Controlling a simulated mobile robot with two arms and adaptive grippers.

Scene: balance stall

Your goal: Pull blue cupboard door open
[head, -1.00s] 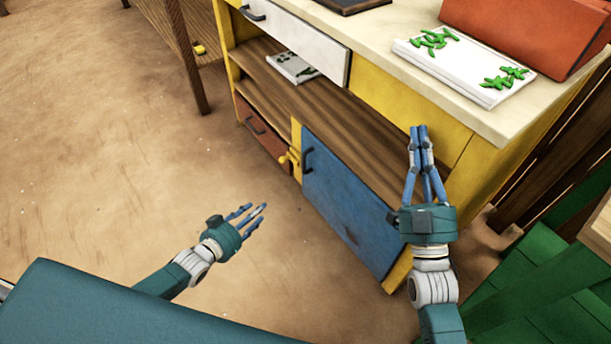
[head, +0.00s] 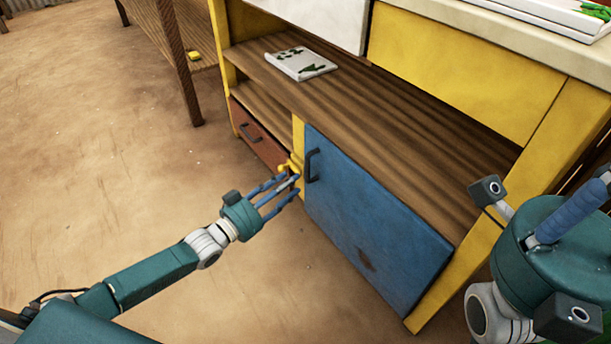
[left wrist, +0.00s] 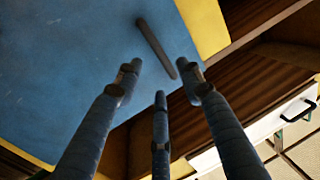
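The blue cupboard door (head: 372,230) is shut at the front of the yellow counter. A yellow latch (head: 291,166) sits left of the handle. My left gripper (head: 290,184) is just left of the handle, its fingers apart and nothing held. In the left wrist view the blue door (left wrist: 60,62) fills the upper left, and the handle (left wrist: 156,47) shows beyond and between the spread fingertips (left wrist: 163,80). My right gripper (head: 570,212) is at the right edge, partly cut off; its fingertips are not clear.
A red-brown drawer (head: 262,136) is left of the door. The bare floor (head: 110,170) on the left is clear. A wooden table leg (head: 180,65) stands at the back left.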

